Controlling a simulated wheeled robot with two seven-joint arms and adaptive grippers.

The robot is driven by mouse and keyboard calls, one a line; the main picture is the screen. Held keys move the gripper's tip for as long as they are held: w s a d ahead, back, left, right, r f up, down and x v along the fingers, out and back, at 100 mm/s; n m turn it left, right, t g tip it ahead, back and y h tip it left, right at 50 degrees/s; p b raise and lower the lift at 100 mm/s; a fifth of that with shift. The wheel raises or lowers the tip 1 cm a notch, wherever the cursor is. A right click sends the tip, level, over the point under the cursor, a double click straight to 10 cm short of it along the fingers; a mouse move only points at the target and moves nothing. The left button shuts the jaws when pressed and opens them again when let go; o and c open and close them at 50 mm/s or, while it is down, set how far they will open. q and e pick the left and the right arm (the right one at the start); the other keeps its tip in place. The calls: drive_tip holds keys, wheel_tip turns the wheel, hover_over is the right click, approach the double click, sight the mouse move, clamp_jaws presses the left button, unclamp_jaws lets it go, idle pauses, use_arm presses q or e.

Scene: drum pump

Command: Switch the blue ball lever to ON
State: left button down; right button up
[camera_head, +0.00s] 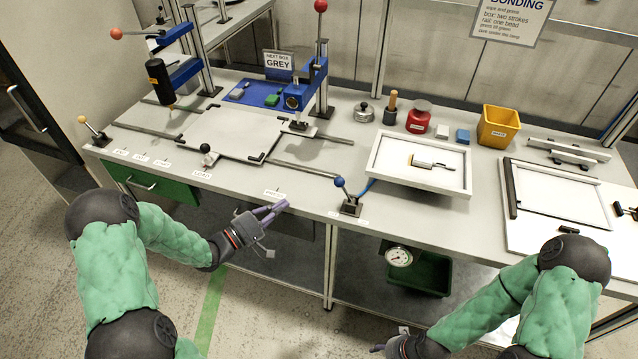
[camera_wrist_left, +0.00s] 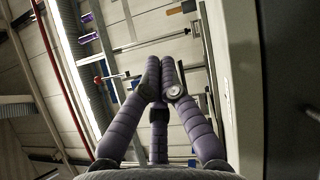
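The blue ball lever (camera_head: 339,182) stands on a small dark base (camera_head: 350,207) at the bench's front edge, in the head view. Its ball leans up and to the left of the base. Small labels flank the base, too small to read. My left gripper (camera_head: 284,205) is left of the lever, in front of the bench edge, and apart from it. Its purple fingers come together at the tips in the left wrist view (camera_wrist_left: 163,80), with nothing seen between them. My right gripper (camera_head: 390,346) shows only partly at the bottom edge, its fingers unclear.
A black ball lever (camera_head: 205,148) and a yellow ball lever (camera_head: 82,119) stand further left along the front. A white tray (camera_head: 385,174) with a small part lies right of the blue lever. A gauge (camera_head: 399,256) and green bin (camera_head: 433,272) sit below.

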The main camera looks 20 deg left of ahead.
sight(344, 190)
use_arm(q)
drive_tip(key=shift+s+a+r, duration=0.1)
drive_tip(key=shift+s+r, duration=0.05)
drive_tip(key=shift+r, duration=0.05)
drive_tip(key=b+x, duration=0.3)
drive_tip(key=x, duration=0.6)
drive_tip(key=shift+d, duration=0.25)
drive_tip(key=d, duration=0.2)
drive_tip(key=w+d+b, duration=0.1)
drive_tip(key=shift+w+r, duration=0.1)
drive_tip(key=shift+r, duration=0.3)
drive_tip(key=shift+w+d+r, duration=0.1)
drive_tip(key=shift+d, duration=0.45)
drive_tip(key=shift+r, duration=0.1)
drive_tip(key=shift+d+r+m+p, duration=0.2)
drive_tip(key=shift+r+m+p, duration=0.15)
drive_tip(key=shift+p, duration=0.2)
